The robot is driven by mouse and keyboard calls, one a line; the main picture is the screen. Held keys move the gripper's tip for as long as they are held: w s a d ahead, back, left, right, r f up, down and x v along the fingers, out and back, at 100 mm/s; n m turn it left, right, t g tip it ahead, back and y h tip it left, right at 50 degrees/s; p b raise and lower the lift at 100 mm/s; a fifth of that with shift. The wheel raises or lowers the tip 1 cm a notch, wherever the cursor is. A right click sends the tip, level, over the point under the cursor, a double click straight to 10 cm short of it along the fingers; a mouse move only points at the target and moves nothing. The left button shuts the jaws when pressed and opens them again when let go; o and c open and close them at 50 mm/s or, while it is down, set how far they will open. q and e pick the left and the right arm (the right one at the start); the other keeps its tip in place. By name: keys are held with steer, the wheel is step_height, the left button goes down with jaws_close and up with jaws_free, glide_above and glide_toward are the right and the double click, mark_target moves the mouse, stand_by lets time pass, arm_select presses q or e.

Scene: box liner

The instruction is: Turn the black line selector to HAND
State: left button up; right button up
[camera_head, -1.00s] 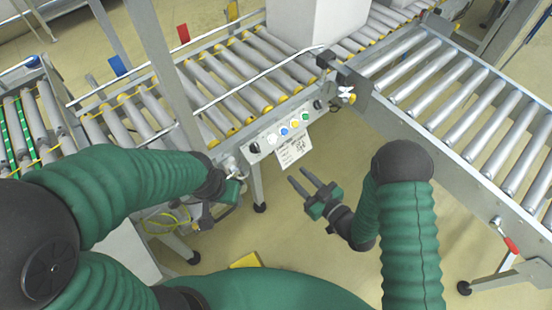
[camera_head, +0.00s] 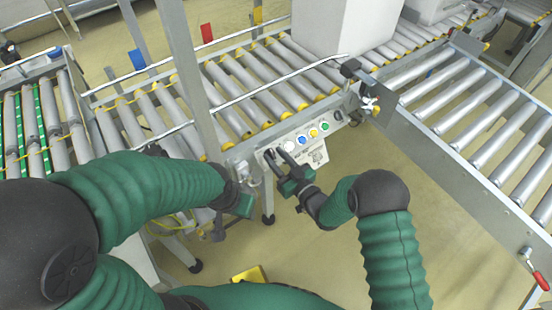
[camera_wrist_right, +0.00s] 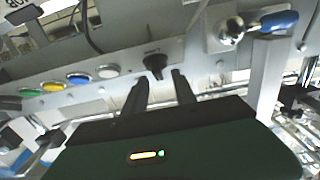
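The black line selector (camera_wrist_right: 155,64) is a small dark knob on the grey control panel (camera_wrist_right: 190,50), with a label above it too blurred to read. In the wrist view it sits just beyond the fingertips of my right gripper (camera_wrist_right: 159,78), roughly between them. The right gripper is open; I see no finger closed on the knob. In the head view the right gripper (camera_head: 276,153) reaches the left end of the panel and its fingers largely cover the selector. My left gripper (camera_head: 235,206) is beside the panel's left end; its fingers are not clear.
White, blue, yellow and green buttons (camera_head: 301,140) sit in a row right of the selector. In the wrist view a blue-handled lever (camera_wrist_right: 270,22) is close on the right. Roller conveyors (camera_head: 240,105) with a grey box (camera_head: 335,30) stand behind the panel.

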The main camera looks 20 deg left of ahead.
steer(key=shift+w+a, duration=0.15)
jaws_close()
